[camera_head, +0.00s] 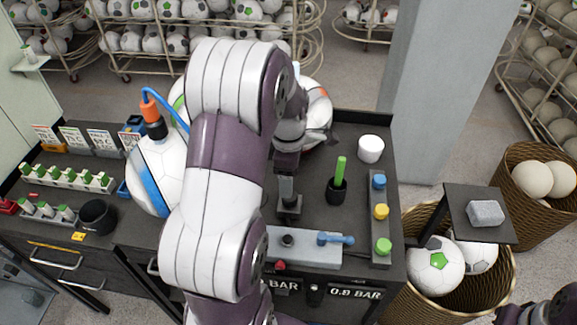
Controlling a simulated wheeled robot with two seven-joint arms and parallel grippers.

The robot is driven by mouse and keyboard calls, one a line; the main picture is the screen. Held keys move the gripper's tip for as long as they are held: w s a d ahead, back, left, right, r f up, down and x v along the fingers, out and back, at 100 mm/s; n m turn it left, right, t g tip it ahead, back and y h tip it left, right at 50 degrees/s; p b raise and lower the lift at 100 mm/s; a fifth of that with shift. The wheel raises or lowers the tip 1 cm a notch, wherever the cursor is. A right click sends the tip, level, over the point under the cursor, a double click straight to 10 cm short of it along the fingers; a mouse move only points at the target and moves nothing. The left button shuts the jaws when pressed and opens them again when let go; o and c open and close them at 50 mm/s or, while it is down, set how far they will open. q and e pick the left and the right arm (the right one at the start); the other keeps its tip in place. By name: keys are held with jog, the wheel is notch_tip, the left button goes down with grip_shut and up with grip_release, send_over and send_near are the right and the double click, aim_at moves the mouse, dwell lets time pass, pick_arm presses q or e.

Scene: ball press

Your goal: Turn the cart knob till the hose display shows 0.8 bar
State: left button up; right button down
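A grey control block (315,254) sits at the cart's front edge, with a dark knob (288,240) and a blue lever (336,239) on it. Another small dark knob (314,293) is on the front face between two displays. The right display (357,293) appears to read 0.9 BAR. The left display (286,285) shows only BAR; my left arm hides its number. My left gripper (289,208) points down just behind the block's dark knob, apparently apart from it; its finger opening is unclear. Only part of my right arm shows at bottom right; its gripper is out of view.
A ball with a blue hose (155,175) stands left of my arm. A black cup with a green stick (337,187), a white cylinder (371,149) and a strip of coloured buttons (381,215) stand right. A raised plate with a grey block (485,213) is beside the cart.

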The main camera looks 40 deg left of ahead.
pick_arm(q)
notch_tip(320, 180, up, 6)
jog(key=shift+r, duration=0.15)
dwell(0.3)
jog(key=s+d+f+m, duration=0.2)
jog(key=d+f+m, duration=0.1)
jog(key=m, duration=0.4)
jog(key=s+d+f+m+t+b, duration=0.1)
jog(key=s+d+f+m, duration=0.1)
jog(key=m, duration=0.6)
jog(key=s+d+f+m+b, duration=0.1)
jog(key=s+d+f+m, duration=0.2)
jog(key=d+m, duration=0.3)
jog(key=shift+s+d+f+m, duration=0.15)
jog(key=shift+d+f+m, duration=0.15)
jog(key=shift+m, duration=0.4)
jog(key=d, duration=0.1)
jog(key=s+d, duration=0.1)
jog(key=d+m, duration=0.1)
jog(key=shift+s+f, duration=0.1)
jog(key=shift+s, duration=0.15)
jog(key=shift+w+a, duration=0.15)
jog(key=shift+a, duration=0.05)
